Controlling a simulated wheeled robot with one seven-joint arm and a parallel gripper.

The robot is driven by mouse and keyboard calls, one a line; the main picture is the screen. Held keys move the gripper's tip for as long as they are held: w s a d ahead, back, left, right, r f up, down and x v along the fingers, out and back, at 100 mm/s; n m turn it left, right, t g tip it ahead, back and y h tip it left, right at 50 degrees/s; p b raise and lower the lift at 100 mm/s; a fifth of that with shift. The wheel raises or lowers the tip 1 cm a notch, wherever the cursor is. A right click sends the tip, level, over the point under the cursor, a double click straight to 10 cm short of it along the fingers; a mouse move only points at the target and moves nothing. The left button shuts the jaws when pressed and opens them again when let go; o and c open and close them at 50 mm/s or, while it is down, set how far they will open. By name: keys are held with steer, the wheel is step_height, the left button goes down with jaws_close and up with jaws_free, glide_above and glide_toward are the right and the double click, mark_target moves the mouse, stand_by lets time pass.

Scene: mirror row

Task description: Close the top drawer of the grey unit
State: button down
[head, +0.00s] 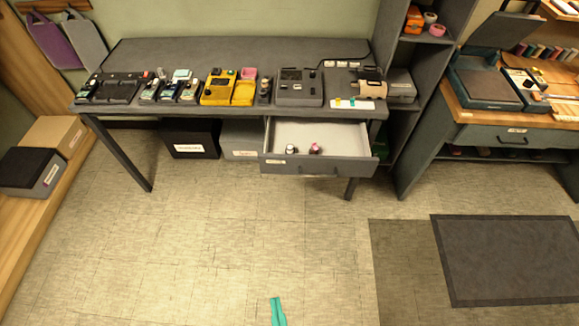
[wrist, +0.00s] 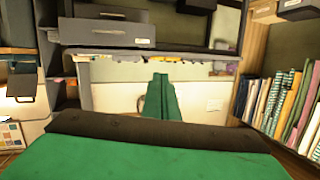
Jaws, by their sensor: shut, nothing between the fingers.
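The grey unit (head: 225,50) is a long desk against the back wall in the head view. Its drawer (head: 318,167) is pulled well out below the right part of the top. Its pale inside shows, with two small items (head: 315,149) near the front. My gripper (head: 277,301) shows as teal fingers at the bottom edge of the head view, over the floor and well short of the drawer. In the wrist view my gripper (wrist: 162,95) has its green fingers together, with nothing between them. A grey front with a dark handle (wrist: 107,32) shows beyond them, apart from the fingers.
Floor (head: 200,230) between my gripper and the drawer is clear. A black box (head: 190,139) stands under the desk. A shelf unit (head: 418,100) and a wooden-topped bench (head: 515,115) stand to the right. A dark mat (head: 505,260) lies at right.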

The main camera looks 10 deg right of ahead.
steer(key=w+d+f+m+t+h, duration=0.1)
steer(key=w+d+f+m+h, duration=0.15)
steer(key=w+f+m, duration=0.65)
steer(key=m+h, duration=0.2)
steer(key=m, duration=0.9)
glide_toward(292, 166)
steer(key=shift+t, duration=0.4)
steer(key=x, duration=0.6)
steer(key=shift+f, duration=0.35)
steer(key=shift+w+d, duration=0.1)
steer(key=shift+w, duration=0.05)
